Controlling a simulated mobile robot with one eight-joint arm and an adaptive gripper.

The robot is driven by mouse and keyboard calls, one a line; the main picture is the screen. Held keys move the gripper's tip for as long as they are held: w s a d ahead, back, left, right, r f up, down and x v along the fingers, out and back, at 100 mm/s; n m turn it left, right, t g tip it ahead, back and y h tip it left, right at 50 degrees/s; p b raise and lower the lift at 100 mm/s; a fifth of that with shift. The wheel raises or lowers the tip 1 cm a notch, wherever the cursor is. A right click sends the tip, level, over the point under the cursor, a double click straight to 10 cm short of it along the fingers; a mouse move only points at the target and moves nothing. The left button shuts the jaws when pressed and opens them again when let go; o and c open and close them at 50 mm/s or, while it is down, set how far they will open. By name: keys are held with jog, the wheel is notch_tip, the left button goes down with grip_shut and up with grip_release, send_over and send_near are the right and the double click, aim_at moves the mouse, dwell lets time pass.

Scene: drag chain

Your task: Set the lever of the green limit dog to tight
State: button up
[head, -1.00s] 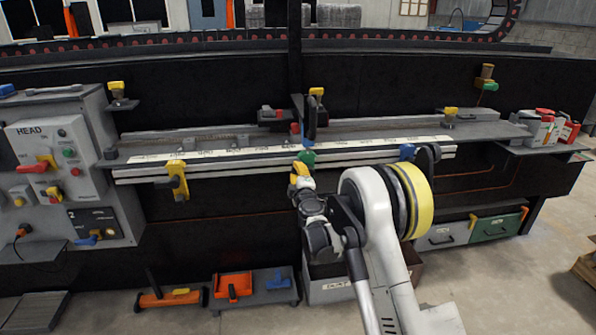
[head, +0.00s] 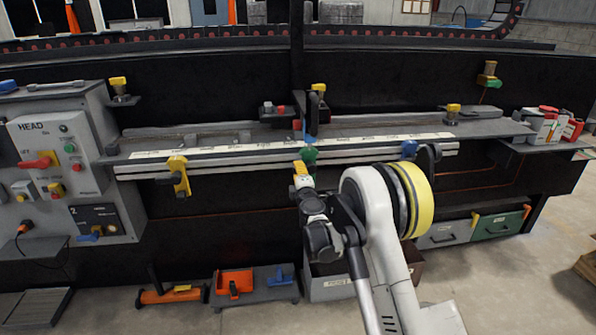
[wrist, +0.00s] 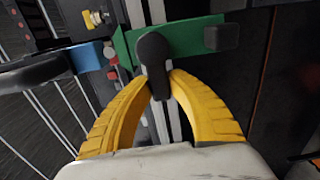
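The green limit dog (head: 309,155) sits on the front rail of the long bench, near its middle. In the wrist view its green body (wrist: 190,40) lies across the pale rail, with its black lever (wrist: 153,48) pointing down the picture toward my gripper. My gripper (wrist: 159,76) has its two yellow fingers on either side of the lever's lower part. They appear to touch it and be closed on it. My gripper also shows in the head view (head: 301,168), just below the green dog, where the lever is hidden.
A yellow dog (head: 178,175) hangs on the rail to the left and a blue dog (head: 409,149) to the right. A control panel (head: 55,155) stands at far left.

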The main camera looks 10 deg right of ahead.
jog(key=o, duration=0.4)
jog(key=shift+o, duration=0.2)
jog(key=s, duration=1.2)
